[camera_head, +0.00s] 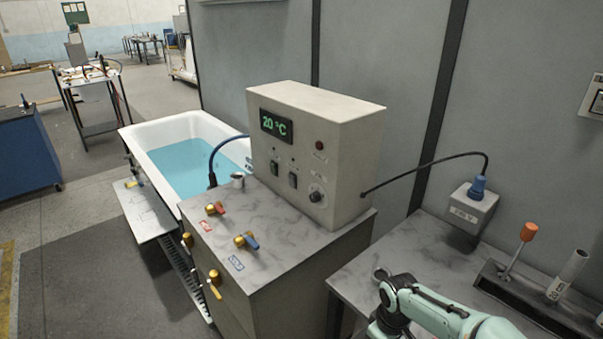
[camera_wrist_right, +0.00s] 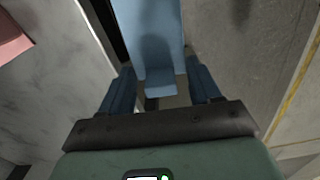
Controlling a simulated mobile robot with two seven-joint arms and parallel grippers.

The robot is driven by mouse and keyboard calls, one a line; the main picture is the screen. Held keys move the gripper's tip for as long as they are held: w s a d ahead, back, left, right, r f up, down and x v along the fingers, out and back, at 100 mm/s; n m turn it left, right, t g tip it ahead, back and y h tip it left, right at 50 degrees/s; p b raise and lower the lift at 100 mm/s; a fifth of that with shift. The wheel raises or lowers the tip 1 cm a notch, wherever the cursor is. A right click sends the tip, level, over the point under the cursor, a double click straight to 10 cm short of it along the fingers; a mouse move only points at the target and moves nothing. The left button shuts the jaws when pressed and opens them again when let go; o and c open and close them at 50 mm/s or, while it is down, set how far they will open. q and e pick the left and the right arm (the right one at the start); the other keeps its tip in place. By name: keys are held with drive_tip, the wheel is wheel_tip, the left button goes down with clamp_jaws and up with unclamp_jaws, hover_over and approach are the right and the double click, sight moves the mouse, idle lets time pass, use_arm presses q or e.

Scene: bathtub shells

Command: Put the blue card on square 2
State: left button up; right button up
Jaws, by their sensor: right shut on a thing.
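In the right wrist view, a flat light blue piece, which looks like the blue card (camera_wrist_right: 150,35), reaches from between the fingers to the top edge. Its near end has a bent lip between the dark blue fingers of my right gripper (camera_wrist_right: 160,76). The gripper is shut on it. The head view shows part of a pale green arm of mine at the lower right, but no clear gripper. My left gripper is not in view. I cannot make out a square marked 2 in either view.
The head view shows a bathtub (camera_head: 180,125) with blue water, a control box (camera_head: 312,155) reading 20 °C, and a marbled counter (camera_head: 300,250) with valves. A white side shelf (camera_head: 150,222) sits beside the tub. A pink-red piece (camera_wrist_right: 12,40) shows in the wrist view.

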wheel_tip(320, 180, down, 6)
drive_tip(key=w+a+m, duration=0.1)
drive_tip(key=m, duration=0.6)
drive_tip(key=shift+a+f+p, duration=0.25)
drive_tip(key=shift+a+p, duration=0.05)
drive_tip(key=shift+a, duration=0.05)
